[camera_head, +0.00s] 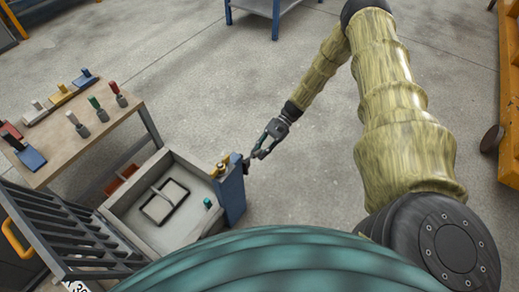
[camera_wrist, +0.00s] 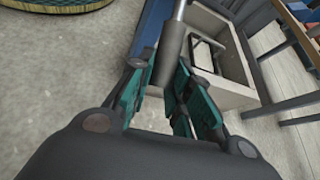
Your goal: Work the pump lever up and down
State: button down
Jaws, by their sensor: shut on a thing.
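The pump is a blue upright box (camera_head: 232,192) on the right side of the grey mould trough (camera_head: 140,215). Its lever shows in the wrist view as a grey rod with a thicker grip (camera_wrist: 172,45). The lever's end lies between the teal finger pads of my gripper (camera_wrist: 165,75). In the head view my gripper (camera_head: 260,152) is beside the pump's upper right edge, shut on the lever, which is small and mostly hidden there. The blue pump body shows behind the lever in the wrist view (camera_wrist: 150,25).
A wooden-topped table (camera_head: 65,140) with several coloured tools and blocks stands at the left. A dark slatted rack (camera_head: 70,235) stands in front of it. A dark rectangular frame (camera_head: 165,201) lies in the trough. An orange cabinet (camera_head: 509,110) is at the right edge. The floor between is clear.

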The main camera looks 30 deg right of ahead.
jog(key=c, duration=1.5)
grip_release()
jog(key=shift+s+f, duration=0.15)
jog(key=shift+s, duration=0.05)
jog(key=shift+o, duration=1.1)
jog(key=shift+w, duration=0.1)
jog(key=v, duration=1.2)
